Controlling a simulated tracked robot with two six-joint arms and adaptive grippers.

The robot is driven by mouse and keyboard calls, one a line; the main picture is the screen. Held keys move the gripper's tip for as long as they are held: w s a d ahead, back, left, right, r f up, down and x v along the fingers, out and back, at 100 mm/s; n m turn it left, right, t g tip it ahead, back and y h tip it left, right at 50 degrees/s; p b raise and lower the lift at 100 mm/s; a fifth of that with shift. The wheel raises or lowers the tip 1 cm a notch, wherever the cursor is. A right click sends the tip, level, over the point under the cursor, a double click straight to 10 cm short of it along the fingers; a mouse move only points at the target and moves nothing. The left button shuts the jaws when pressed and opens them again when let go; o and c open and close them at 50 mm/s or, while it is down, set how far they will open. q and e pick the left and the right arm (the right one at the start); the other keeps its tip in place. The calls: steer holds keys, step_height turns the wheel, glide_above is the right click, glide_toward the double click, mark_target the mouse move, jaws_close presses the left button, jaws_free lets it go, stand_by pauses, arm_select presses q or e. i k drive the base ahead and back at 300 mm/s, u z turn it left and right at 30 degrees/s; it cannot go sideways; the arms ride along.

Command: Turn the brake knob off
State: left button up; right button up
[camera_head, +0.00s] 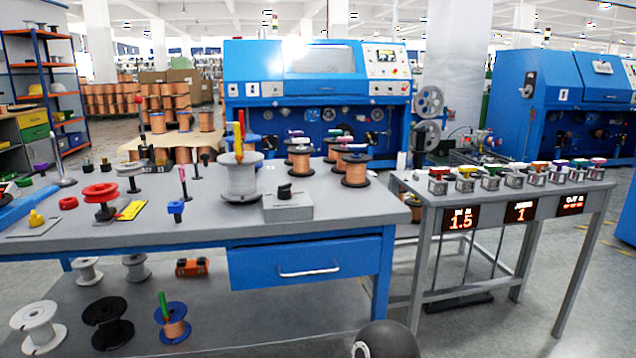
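A black knob (284,191) sits on top of a light grey box (288,207) near the front right of the workbench. It looks like the brake knob, but no label is readable and its turn position is too small to tell. Nothing touches it. A red wheel-shaped part (100,192) on a dark stand is further left on the bench. Neither of my grippers is in view. A dark rounded part at the bottom edge seems to be a link of my own arm.
The grey workbench (330,222) has a blue drawer (305,268). A large grey spool (240,180) stands just left of the box, with copper spools (354,172) behind it. A side table (520,188) with displays stands at right. The bench right of the box is clear.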

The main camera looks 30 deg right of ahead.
mark_target(284, 191)
steer(key=z, duration=0.45)
steer(key=i, duration=1.1)
steer(key=u, duration=0.15)
